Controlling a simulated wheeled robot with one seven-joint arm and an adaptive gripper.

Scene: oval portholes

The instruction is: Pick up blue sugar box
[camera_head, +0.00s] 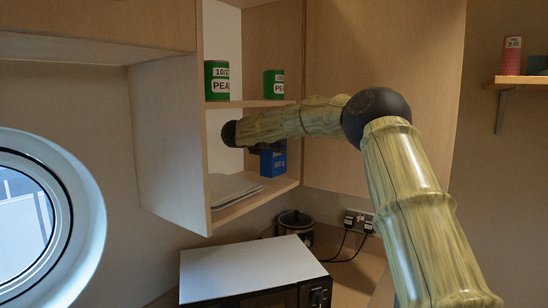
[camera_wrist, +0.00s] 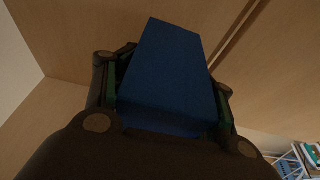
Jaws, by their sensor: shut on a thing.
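The blue sugar box (camera_head: 273,158) is in the lower compartment of the open wall cabinet, partly hidden behind my arm in the head view. In the wrist view the blue sugar box (camera_wrist: 168,75) fills the space between the fingers of my gripper (camera_wrist: 170,105). One finger lies along each side of it. My gripper is shut on the box. The head view does not show clearly whether the box touches the shelf below it.
Two green pea cans (camera_head: 217,80) stand on the upper shelf. Flat grey plates or boards (camera_head: 232,188) lie on the lower shelf at left. A microwave (camera_head: 255,270) and a dark pot (camera_head: 294,222) stand below. The cabinet's side panel (camera_head: 168,140) bounds the left.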

